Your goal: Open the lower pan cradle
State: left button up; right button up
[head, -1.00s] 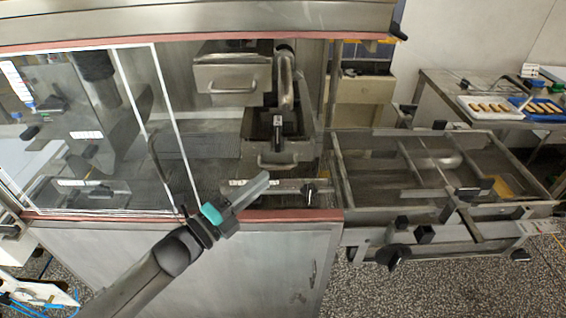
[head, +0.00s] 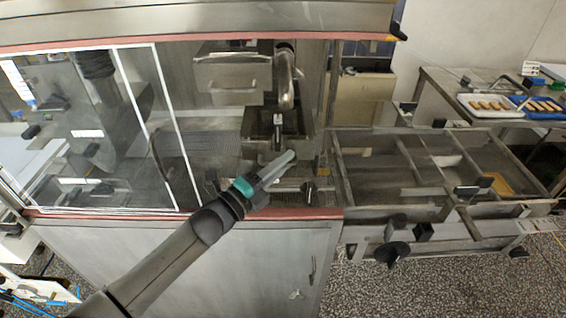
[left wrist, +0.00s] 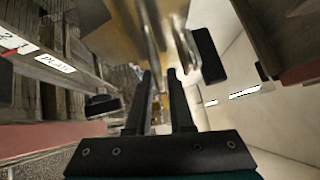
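The lower pan cradle (head: 256,143) is a steel, drawer-like box inside the machine's open front, below a similar upper box (head: 232,73) with a bar handle. My left gripper (head: 289,158), with a teal band behind its fingers, reaches in from the left. Its fingertips are in front of the lower box's front face and hide most of its handle. I cannot tell whether they touch it. In the left wrist view the two dark fingers (left wrist: 161,75) stand apart with nothing clearly between them. My right gripper is not in view.
A sliding glass panel (head: 110,130) stands left of the opening. A red-edged sill (head: 190,214) runs below it. A steel mesh frame (head: 400,205) with black knobs extends to the right. A side table holds a white tray (head: 466,112) and a blue tray.

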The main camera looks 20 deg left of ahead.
pick_arm(q)
grip_shut()
jog(key=shift+r, duration=0.2)
dwell(1.0)
